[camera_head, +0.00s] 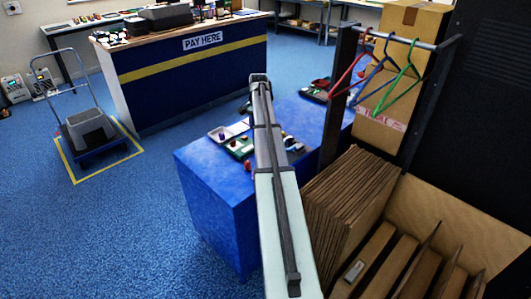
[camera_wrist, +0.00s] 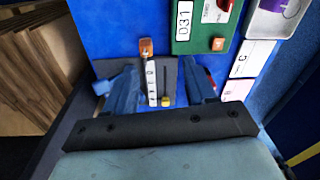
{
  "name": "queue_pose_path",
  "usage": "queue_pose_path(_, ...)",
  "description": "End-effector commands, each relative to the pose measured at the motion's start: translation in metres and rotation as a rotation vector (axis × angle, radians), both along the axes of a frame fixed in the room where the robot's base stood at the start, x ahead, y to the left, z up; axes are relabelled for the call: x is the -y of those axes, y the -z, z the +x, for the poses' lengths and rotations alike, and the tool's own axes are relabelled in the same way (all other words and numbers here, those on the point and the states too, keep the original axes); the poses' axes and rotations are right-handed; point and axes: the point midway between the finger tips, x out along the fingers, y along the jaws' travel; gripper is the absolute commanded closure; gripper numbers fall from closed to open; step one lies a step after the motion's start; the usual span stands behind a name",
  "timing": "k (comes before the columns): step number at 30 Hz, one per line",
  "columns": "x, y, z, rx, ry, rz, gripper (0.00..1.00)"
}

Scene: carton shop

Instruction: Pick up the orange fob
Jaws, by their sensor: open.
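In the wrist view, an orange fob (camera_wrist: 146,46) lies at the far end of a small grey plate on the blue table top, with a dark, thin part running from it toward me. A yellow fob (camera_wrist: 166,101) lies nearer, beside a white lettered strip (camera_wrist: 152,83). My gripper (camera_wrist: 160,76) is open, with its blue-grey fingers on either side of the plate. The orange fob shows just beyond the fingertips, between their lines, and I see no contact. In the head view my arm hides the gripper and the orange fob.
A white tray (camera_wrist: 266,22) stands farther right. Upright cardboard sheets (camera_head: 345,195) and a rail with hangers (camera_head: 385,75) stand right of the blue table (camera_head: 205,190).

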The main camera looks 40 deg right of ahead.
Motion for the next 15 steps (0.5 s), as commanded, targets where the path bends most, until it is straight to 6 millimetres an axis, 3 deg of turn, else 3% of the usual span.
queue_pose_path(7, 0.013, 0.001, -0.018, -0.07, 0.077, 0.042, 0.45)
queue_pose_path(15, 0.012, 0.044, -0.018, -0.069, 0.075, 0.043, 0.45)
